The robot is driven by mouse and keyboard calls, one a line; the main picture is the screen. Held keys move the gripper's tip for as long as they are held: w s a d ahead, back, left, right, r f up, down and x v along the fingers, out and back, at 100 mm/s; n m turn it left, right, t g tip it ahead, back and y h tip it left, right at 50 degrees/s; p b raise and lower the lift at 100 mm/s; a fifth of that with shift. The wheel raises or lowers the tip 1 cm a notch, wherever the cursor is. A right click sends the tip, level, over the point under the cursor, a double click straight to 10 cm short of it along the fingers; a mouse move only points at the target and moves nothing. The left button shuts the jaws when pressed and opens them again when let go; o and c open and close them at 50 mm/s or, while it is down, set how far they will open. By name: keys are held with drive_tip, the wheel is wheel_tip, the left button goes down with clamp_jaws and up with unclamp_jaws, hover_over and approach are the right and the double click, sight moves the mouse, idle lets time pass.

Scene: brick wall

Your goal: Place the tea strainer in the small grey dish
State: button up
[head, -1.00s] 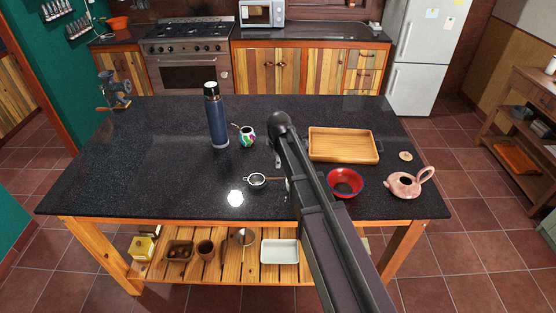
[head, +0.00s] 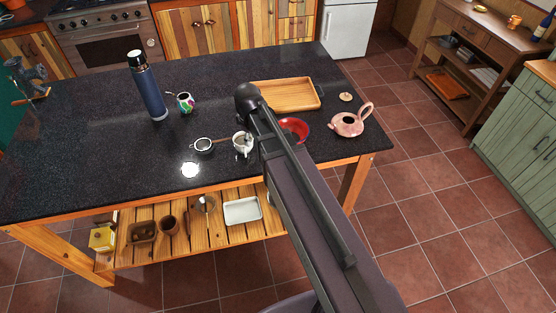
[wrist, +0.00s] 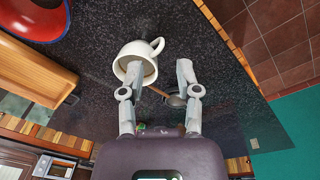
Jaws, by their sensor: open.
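The tea strainer (head: 203,145) lies on the dark tabletop (head: 90,165), left of a white mug (head: 243,143), with its handle pointing toward the mug. The wrist view shows the strainer (wrist: 177,100) partly behind my right finger, its brown handle reaching between the fingers. My gripper (wrist: 158,70) is open and empty above the table. Its left fingertip overlaps the mug (wrist: 137,60) in that view; I cannot tell whether they touch. I cannot pick out a small grey dish for sure. A pale rectangular dish (head: 242,210) is on the lower shelf.
A blue flask (head: 147,88) and a colourful cup (head: 185,103) stand behind the strainer. A wooden tray (head: 285,94), a red bowl (head: 296,128) and a pink teapot (head: 350,121) are to the right.

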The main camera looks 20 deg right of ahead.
drive_tip(key=s+d+m+g, duration=0.1)
drive_tip(key=s+d+m, duration=0.5)
drive_tip(key=s, duration=0.6)
drive_tip(key=m, duration=0.2)
drive_tip(key=shift+m, duration=0.4)
